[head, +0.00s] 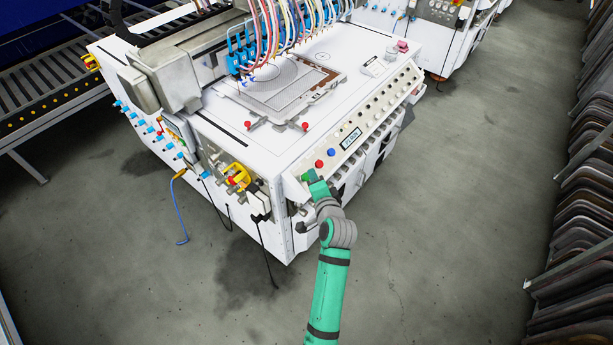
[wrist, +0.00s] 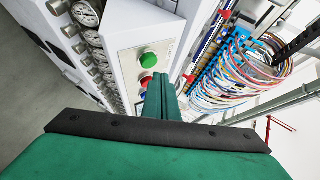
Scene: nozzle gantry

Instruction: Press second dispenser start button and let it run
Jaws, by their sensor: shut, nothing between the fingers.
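A white dispensing machine (head: 265,135) fills the middle of the head view, with a sloped control panel (head: 370,128) along its right edge. A red button (head: 318,163) and a blue button (head: 331,152) sit near the panel's near end. My green gripper (head: 310,175) is at that end, close to the red button. In the wrist view, a round green button (wrist: 148,60) shows just up and left of my shut fingers (wrist: 162,84). A red button (wrist: 146,80) is partly hidden by them. I cannot tell whether the fingertips touch anything. No label reads "second dispenser".
Coloured hoses (head: 275,25) run to blue nozzles above the machine's top. A small display (head: 350,138) sits on the panel. A roller conveyor (head: 40,80) is at left, stacked dark panels (head: 580,230) at right. Grey floor (head: 460,190) between is clear.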

